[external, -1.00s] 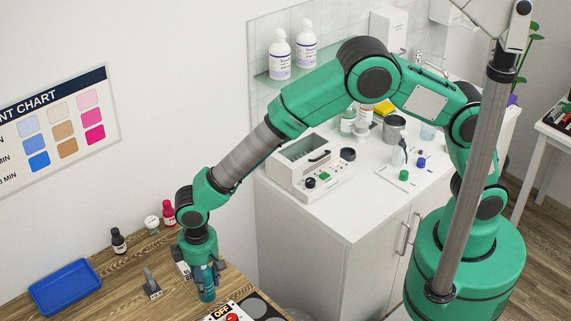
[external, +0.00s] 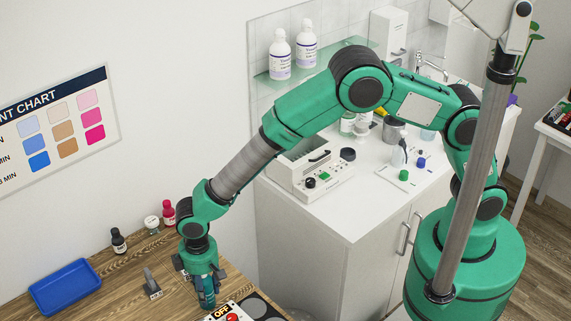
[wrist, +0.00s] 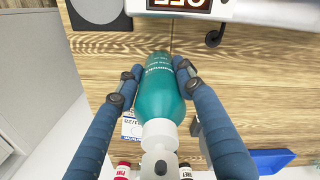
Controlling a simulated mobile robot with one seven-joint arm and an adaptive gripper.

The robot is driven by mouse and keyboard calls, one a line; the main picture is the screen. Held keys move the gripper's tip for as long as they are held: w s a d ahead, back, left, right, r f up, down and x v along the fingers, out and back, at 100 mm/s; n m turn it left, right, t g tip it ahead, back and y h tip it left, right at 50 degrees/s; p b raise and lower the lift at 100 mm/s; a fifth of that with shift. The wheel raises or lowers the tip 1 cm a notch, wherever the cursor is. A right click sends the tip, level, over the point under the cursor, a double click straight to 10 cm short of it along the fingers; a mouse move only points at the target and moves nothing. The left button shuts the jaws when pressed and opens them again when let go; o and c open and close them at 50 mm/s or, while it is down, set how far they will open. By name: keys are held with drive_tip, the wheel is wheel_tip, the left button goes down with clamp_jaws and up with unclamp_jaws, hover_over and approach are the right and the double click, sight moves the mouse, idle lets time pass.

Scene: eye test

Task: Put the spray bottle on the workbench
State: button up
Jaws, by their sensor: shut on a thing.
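The spray bottle (wrist: 160,90) is teal with a white collar and head, seen from above in the wrist view. My gripper (wrist: 157,76) is shut on it, with one blue finger on each side of its body. In the external view my gripper (external: 207,292) is low over the wooden workbench (external: 185,300), and the fingers mostly hide the bottle. The bottle's head points toward the wrist camera and its base toward the bench. I cannot tell whether the base touches the wood.
A grey upright piece (external: 151,283) stands left. A blue tray (external: 65,287), black bottle (external: 118,241), white jar (external: 152,224) and red bottle (external: 169,214) are further off.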

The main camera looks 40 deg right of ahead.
drive_tip(key=shift+f, duration=0.1)
drive_tip(key=o, duration=1.3)
wheel_tip(320, 180, up, 12)
drive_tip(key=shift+r+p, duration=0.15)
drive_tip(key=shift+p, duration=0.25)
idle(0.5)
